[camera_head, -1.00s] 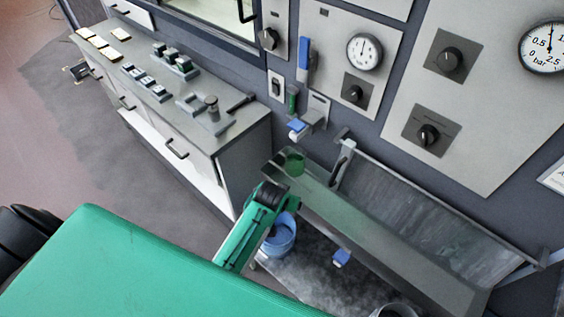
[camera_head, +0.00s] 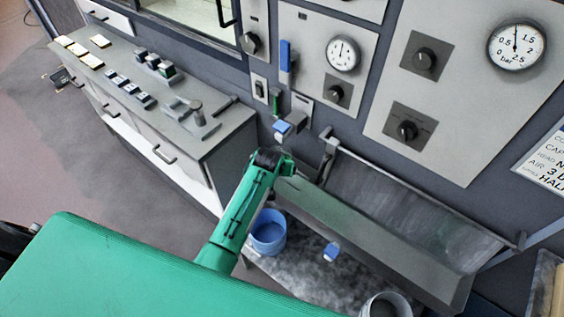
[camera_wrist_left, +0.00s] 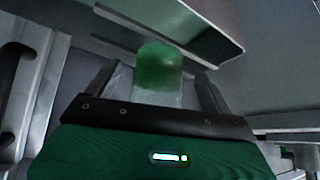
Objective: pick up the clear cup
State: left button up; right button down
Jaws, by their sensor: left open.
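The clear cup (camera_wrist_left: 158,68) shows in the left wrist view as a see-through, green-tinted cylinder, with its lower part paler. My left gripper (camera_wrist_left: 160,90) is open, with one finger on each side of the cup; whether either finger touches it I cannot tell. In the head view my left arm reaches the left end of the long grey trough (camera_head: 355,225), and the arm's end hides the cup there. The left fingers are also mostly hidden in that view. My right gripper is not in view.
A blue bucket (camera_head: 268,232) stands below the trough's left end. A grey bucket (camera_head: 388,305) stands at the bottom. A blue-tipped spout (camera_head: 284,127) sticks out from the wall just above the arm's end. A grey cabinet (camera_head: 215,140) stands at left.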

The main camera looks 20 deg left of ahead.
pick_arm(q)
jog(key=w, duration=0.2)
jog(key=shift+w+r+p, duration=0.1)
jog(key=shift+w+p, duration=0.25)
jog(key=shift+w, duration=0.05)
jog(key=shift+w+a+f, duration=0.1)
jog(key=shift+w+f, duration=0.1)
jog(key=shift+w, duration=0.15)
jog(key=shift+w+f+p, duration=0.15)
jog(key=shift+f+p, duration=0.15)
jog(key=shift+f, duration=0.1)
jog(key=c, duration=1.2)
jog(key=shift+c, duration=0.2)
